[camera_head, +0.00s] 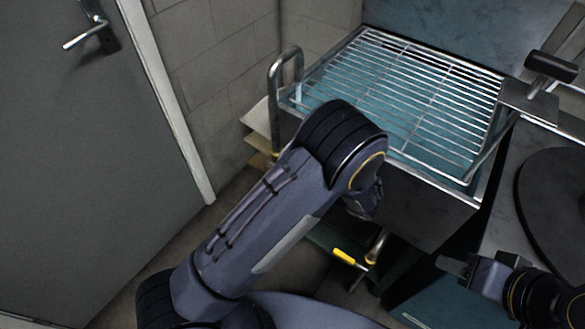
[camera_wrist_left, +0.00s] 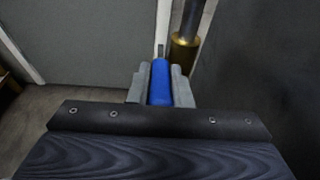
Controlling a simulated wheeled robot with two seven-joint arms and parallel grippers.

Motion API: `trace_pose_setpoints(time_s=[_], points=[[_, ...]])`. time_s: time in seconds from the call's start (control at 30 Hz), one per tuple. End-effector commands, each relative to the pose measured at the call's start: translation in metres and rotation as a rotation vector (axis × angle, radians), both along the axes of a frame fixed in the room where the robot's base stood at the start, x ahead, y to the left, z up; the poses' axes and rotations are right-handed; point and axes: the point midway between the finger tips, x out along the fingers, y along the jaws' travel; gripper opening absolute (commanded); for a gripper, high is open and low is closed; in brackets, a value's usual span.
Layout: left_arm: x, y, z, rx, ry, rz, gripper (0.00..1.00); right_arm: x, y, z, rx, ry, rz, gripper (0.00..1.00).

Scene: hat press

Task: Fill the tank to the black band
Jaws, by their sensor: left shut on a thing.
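My left gripper (camera_wrist_left: 160,88) shows in the left wrist view with its two grey fingers on either side of a blue handle (camera_wrist_left: 160,82), shut on it. A brass fitting (camera_wrist_left: 184,52) with a grey pipe (camera_wrist_left: 190,20) stands just beyond and to the right of the handle. In the head view my left arm hides this gripper and handle. My right gripper (camera_head: 456,267) is at the lower right, apart from the basin; its finger gap is unclear. No tank level or black band can be made out.
A metal basin (camera_head: 440,206) with a wire rack (camera_head: 400,95) over a teal interior is at the upper right. A bent metal pipe (camera_head: 285,62) rises at its left corner. A yellow-handled valve (camera_head: 345,257) is below. A grey door (camera_head: 90,150) is left.

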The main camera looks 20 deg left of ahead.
Motion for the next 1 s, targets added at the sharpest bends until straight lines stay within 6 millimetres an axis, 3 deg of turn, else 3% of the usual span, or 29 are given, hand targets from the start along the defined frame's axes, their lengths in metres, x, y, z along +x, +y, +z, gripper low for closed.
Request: trace_pose_setpoints(time_s=[0.03, 0.1, 0.5, 0.53, 0.67, 1.0], points=[[0.0001, 0.0020, 0.0118, -0.048, 0.016, 0.003, 0.00, 0.0000, 0.0000, 0.0151, 0.000, 0.000, 0.000, 0.40], [0.0007, 0.0034, 0.0132, -0.099, 0.036, 0.003, 0.00, 0.0000, 0.0000, 0.0204, 0.000, 0.000, 0.000, 0.40], [0.0010, 0.0033, 0.0097, -0.145, 0.053, -0.001, 0.00, -0.0002, 0.0000, 0.0208, 0.000, 0.001, 0.000, 0.40], [0.0009, 0.0032, 0.0098, -0.145, 0.053, -0.001, 0.22, -0.0001, 0.0000, 0.0209, 0.000, 0.001, 0.000, 0.40], [0.0010, 0.0033, 0.0099, -0.143, 0.053, 0.000, 0.39, -0.0001, 0.0001, 0.0209, 0.000, 0.001, 0.000, 0.40], [0.0002, 0.0000, 0.0117, -0.143, 0.051, -0.002, 0.40, -0.0001, 0.0001, 0.0210, 0.000, 0.001, 0.000, 0.40]])
